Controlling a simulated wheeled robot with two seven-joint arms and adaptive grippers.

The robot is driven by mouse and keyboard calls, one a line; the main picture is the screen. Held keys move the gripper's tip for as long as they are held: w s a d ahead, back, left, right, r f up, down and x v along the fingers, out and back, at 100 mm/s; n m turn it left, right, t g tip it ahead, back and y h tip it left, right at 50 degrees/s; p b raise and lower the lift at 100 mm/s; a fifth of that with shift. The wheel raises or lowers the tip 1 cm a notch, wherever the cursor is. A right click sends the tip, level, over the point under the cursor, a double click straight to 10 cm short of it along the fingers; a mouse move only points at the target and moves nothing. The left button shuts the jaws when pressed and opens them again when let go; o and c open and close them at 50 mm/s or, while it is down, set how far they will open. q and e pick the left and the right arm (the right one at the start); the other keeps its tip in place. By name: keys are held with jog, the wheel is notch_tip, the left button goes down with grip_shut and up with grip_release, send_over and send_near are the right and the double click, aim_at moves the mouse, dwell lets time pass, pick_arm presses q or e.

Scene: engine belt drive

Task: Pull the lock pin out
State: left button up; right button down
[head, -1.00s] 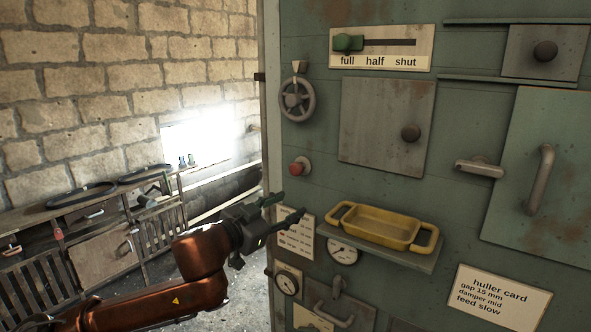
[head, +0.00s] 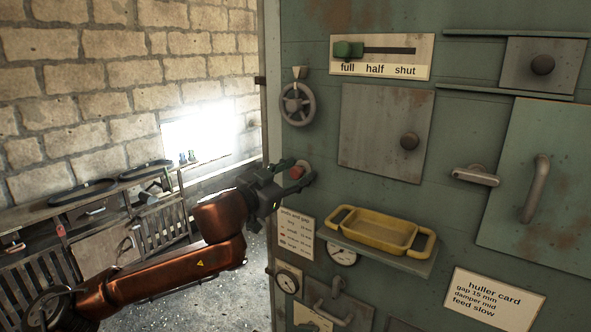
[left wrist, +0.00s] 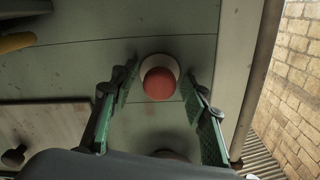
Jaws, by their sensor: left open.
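A red knob (head: 297,172) on a pale round collar sticks out of the green machine panel, below the handwheel; I take it as the lock pin's head. In the left wrist view the red knob (left wrist: 160,84) lies between the fingers, with the pale collar behind it. My left gripper (head: 298,176) is at the knob, one finger to each side. It is open, with a gap between each green-padded finger and the knob in the left wrist view (left wrist: 163,112). My right gripper is not in view.
A handwheel (head: 298,104) is just above the knob. A yellow tray (head: 372,231) sits on a shelf (head: 421,264) to the lower right. A flat door (head: 385,130) with a round knob is to the right. A wooden bench (head: 85,213) stands by the brick wall.

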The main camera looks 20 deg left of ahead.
pick_arm(q)
jog(key=shift+c, duration=0.6)
grip_shut()
jog(key=shift+o, duration=0.6)
grip_release()
jog(key=shift+s+a, duration=0.1)
jog(key=v, duration=1.1)
jog(key=shift+s, duration=0.4)
jog(key=shift+a+f, duration=0.1)
